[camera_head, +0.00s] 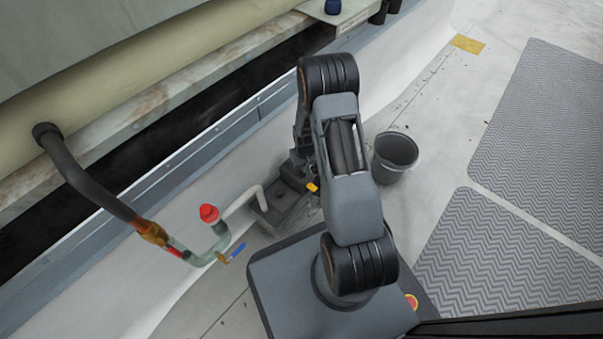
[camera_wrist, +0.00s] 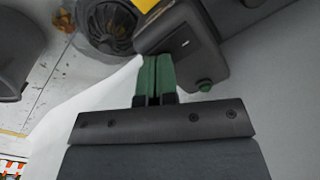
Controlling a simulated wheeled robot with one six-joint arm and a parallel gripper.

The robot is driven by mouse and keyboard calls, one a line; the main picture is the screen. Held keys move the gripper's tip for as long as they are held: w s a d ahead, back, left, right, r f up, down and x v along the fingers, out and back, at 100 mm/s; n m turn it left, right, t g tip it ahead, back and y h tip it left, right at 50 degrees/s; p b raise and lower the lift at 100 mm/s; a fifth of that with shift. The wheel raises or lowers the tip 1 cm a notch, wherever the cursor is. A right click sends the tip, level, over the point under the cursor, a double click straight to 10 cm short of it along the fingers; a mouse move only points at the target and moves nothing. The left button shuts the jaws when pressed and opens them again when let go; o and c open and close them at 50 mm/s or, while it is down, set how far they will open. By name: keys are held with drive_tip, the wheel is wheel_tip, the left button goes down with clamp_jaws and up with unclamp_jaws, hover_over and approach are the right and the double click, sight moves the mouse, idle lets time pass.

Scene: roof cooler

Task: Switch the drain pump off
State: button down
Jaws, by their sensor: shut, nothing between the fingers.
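In the wrist view a dark grey box, apparently the drain pump's switch box (camera_wrist: 184,42), stands at upper right. In the head view the dark grey pump unit (camera_head: 284,205) sits on the floor against the wall, partly hidden by my arm. My fingertips are hidden there.
A dark bucket (camera_head: 395,157) stands on the floor right of my arm. A pipe with a red knob (camera_head: 209,213) and a blue-handled valve (camera_head: 237,251) lies left of the pump. Grey mats (camera_head: 545,120) cover open floor at right. A round black grille (camera_wrist: 106,22) sits beside the box.

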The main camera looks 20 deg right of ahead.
drive_tip(key=shift+f, duration=0.2)
drive_tip(key=shift+r, duration=0.1)
drive_tip(key=shift+r+p, duration=2.7)
drive_tip(key=shift+r, duration=0.75)
